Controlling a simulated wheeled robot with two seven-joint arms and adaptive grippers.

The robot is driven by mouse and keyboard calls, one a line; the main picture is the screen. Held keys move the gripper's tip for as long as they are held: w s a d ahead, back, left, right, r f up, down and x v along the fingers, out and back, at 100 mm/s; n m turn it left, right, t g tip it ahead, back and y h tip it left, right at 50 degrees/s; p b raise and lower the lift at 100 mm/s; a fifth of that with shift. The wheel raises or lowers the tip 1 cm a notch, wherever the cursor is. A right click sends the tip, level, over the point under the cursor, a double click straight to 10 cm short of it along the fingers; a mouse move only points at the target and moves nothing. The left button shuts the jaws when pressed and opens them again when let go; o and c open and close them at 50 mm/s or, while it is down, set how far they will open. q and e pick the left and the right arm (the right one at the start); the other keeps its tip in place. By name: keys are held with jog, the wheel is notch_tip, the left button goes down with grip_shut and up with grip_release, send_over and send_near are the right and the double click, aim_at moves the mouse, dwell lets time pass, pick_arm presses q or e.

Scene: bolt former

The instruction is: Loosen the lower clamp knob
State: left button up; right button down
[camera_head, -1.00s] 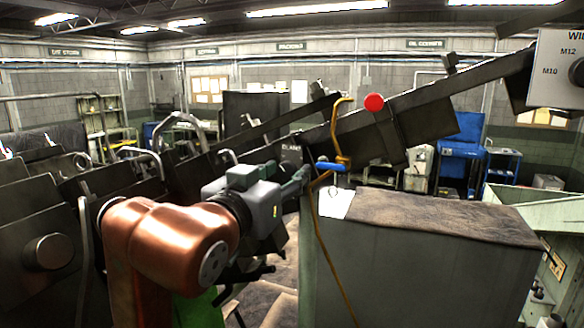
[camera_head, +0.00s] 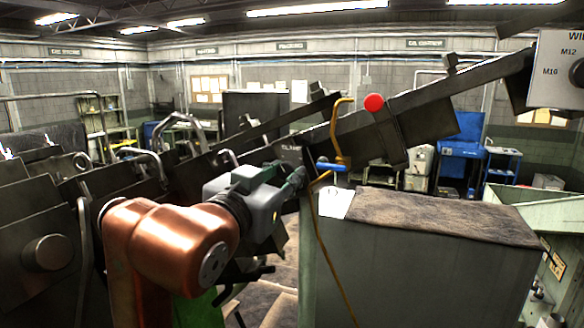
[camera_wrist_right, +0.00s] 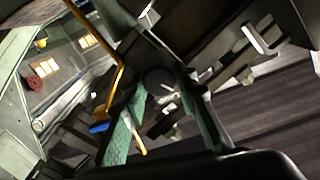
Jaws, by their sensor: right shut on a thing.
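My right gripper (camera_head: 298,178) reaches in from the lower left on its copper arm, at the lower part of the dark sloping rail, just below a plate with clamp lettering. In the right wrist view, the green fingers (camera_wrist_right: 162,92) stand on both sides of a dark round knob (camera_wrist_right: 158,79) and are shut on it. This looks like the lower clamp knob; in the head view the fingers and gripper body hide it. My left gripper is not in view.
An orange bent rod (camera_head: 338,130) with a blue piece (camera_head: 333,166) stands just right of the gripper. A red ball (camera_head: 373,102) sits higher on the sloping rail (camera_head: 430,110). A green-grey cabinet (camera_head: 420,270) with a brown cloth top fills the right foreground.

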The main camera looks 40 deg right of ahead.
jog(key=m, duration=0.9)
jog(key=c, duration=1.4)
grip_release()
jog(key=v, duration=0.8)
